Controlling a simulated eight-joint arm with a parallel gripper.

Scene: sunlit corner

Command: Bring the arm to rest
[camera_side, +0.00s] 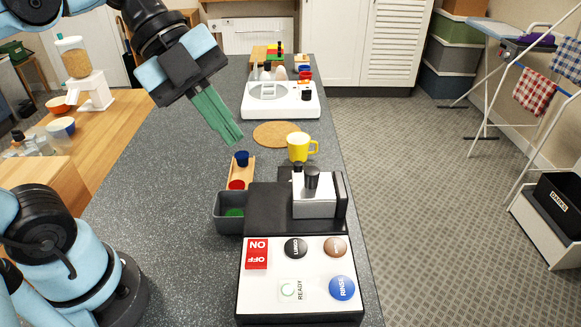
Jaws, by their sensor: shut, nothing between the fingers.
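My gripper (232,138) has long green fingers and hangs in the air above the grey counter (160,215), left of the cork mat. Its fingers are together, with nothing between them, and point down and to the right. My arm reaches in from the upper left, and its blue and black base stands at the lower left. The fingertips appear apart from everything on the counter.
Near the gripper are a yellow mug (298,148), a cork mat (275,133) and a wooden tray (247,171) with coloured cups. A coffee machine (270,206) with a button panel (270,272) stands in front. A white appliance (281,110) sits behind.

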